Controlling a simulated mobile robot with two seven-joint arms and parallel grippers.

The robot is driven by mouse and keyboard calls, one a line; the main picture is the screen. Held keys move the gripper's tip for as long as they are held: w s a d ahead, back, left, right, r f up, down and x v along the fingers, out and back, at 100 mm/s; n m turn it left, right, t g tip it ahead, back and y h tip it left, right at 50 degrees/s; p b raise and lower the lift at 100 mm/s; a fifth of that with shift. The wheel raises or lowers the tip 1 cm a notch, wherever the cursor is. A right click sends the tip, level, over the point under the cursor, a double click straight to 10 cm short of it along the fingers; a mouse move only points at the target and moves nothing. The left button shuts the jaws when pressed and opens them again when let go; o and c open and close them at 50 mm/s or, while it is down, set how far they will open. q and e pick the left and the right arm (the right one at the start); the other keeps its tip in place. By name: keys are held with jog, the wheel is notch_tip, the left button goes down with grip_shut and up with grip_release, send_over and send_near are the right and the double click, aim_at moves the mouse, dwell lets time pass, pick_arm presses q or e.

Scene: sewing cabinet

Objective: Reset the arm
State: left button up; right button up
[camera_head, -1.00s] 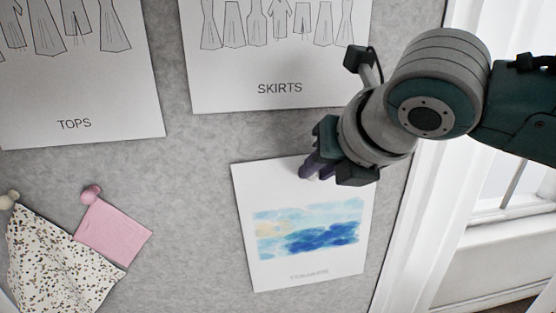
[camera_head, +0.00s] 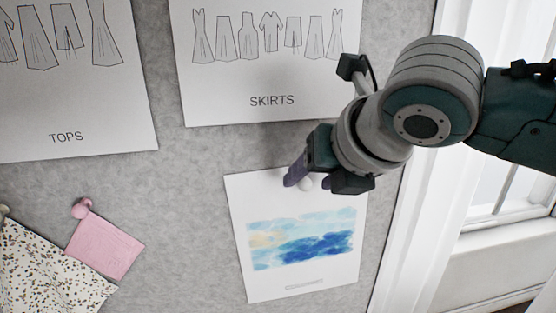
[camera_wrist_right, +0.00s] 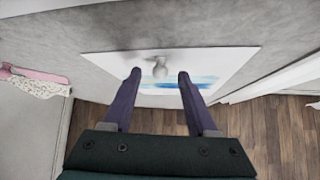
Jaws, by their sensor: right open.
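My right gripper (camera_head: 309,182) is open, with its purple fingers apart, in front of the top edge of the watercolour picture (camera_head: 300,235) on the wall. A pale round knob (camera_head: 306,185) at the top of the picture shows between the fingers. In the right wrist view, the knob (camera_wrist_right: 160,69) lies just beyond the gap between the fingertips (camera_wrist_right: 159,75), touching neither finger as far as I can see. The picture (camera_wrist_right: 225,62) hangs on the wall behind it. My left gripper is not in view.
Posters labelled SKIRTS (camera_head: 272,85) and TOPS (camera_head: 70,110) are on the grey wall. A pink cloth (camera_head: 103,247) and a speckled cloth (camera_head: 45,275) hang at the lower left. A white window frame (camera_head: 425,230) is on the right. Wooden floor (camera_wrist_right: 270,130) shows below.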

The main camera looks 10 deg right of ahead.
jog(key=s+a+r+m+g+y+p, duration=0.1)
jog(key=s+r+m+p, duration=0.45)
jog(key=s+m, duration=0.25)
jog(key=s+a+r+m+g+p, duration=0.1)
jog(key=s+r+m+p, duration=0.3)
jog(key=s+m+p, duration=0.3)
jog(key=s+d+m+g+h+p, duration=0.2)
jog(key=s+d+m+g+p, duration=0.35)
jog(key=s+m, duration=1.1)
notch_tip(320, 180, up, 37)
jog(key=w+d+m+t+p, duration=0.1)
jog(key=w+t+p, duration=0.1)
jog(key=p, duration=3.5)
jog(key=shift+d+r, duration=0.15)
jog(key=shift+d, duration=0.2)
